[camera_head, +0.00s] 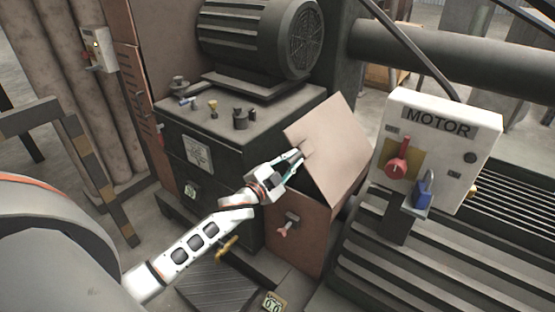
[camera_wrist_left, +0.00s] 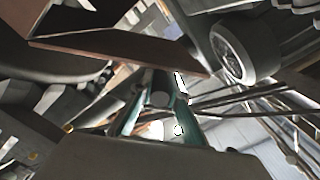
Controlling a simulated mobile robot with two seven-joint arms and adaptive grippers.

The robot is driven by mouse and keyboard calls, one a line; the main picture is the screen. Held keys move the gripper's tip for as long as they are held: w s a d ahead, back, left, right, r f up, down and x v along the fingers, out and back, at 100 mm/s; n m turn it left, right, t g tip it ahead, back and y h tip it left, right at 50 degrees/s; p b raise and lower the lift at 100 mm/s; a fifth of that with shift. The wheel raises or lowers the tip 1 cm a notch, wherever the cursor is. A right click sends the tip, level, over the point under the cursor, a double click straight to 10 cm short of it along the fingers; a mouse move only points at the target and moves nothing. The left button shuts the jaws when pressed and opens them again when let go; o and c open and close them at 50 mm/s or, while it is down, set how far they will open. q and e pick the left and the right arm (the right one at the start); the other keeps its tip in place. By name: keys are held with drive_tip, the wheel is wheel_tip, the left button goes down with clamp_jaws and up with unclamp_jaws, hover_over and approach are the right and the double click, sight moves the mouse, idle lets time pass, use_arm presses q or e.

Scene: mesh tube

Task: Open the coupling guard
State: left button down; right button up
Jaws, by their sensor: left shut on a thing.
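The coupling guard is a reddish-brown box whose flat lid (camera_head: 338,158) stands tilted up, with a dark gap between the lid and the box body (camera_head: 298,246). My left gripper (camera_head: 299,155) is shut on the guard lid at its left edge, by a small tab. The fingers hide most of that tab. In the left wrist view, a brown panel (camera_wrist_left: 120,48) lies across the top, and the teal fingers of my left gripper (camera_wrist_left: 158,92) point toward it. The contact itself is hard to make out there. My right gripper is not in view.
A white MOTOR control box (camera_head: 436,150) with a red switch (camera_head: 397,168) and a blue padlock (camera_head: 423,190) stands right of the lid. A dark motor (camera_head: 262,38) sits behind on a black cabinet (camera_head: 205,150).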

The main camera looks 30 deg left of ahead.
use_arm(q)
drive_tip(key=d+r+m+p, duration=0.2)
drive_tip(key=d+m, duration=0.3)
drive_tip(key=d, duration=0.4)
drive_tip(key=s+d+r+m+p, duration=0.1)
drive_tip(key=d+m, duration=0.4)
drive_tip(key=d, duration=0.5)
drive_tip(key=shift+s+r+m+p, duration=0.2)
drive_tip(key=shift+r+m+p, duration=0.1)
drive_tip(key=shift+r+p, duration=0.6)
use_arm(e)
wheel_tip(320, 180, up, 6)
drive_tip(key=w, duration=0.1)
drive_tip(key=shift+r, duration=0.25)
use_arm(q)
drive_tip(key=c, duration=1.9)
unclamp_jaws()
drive_tip(key=shift+f, duration=0.1)
drive_tip(key=shift+a, duration=0.1)
drive_tip(key=s, duration=0.8)
drive_tip(key=s+a, duration=0.1)
drive_tip(key=s, duration=0.3)
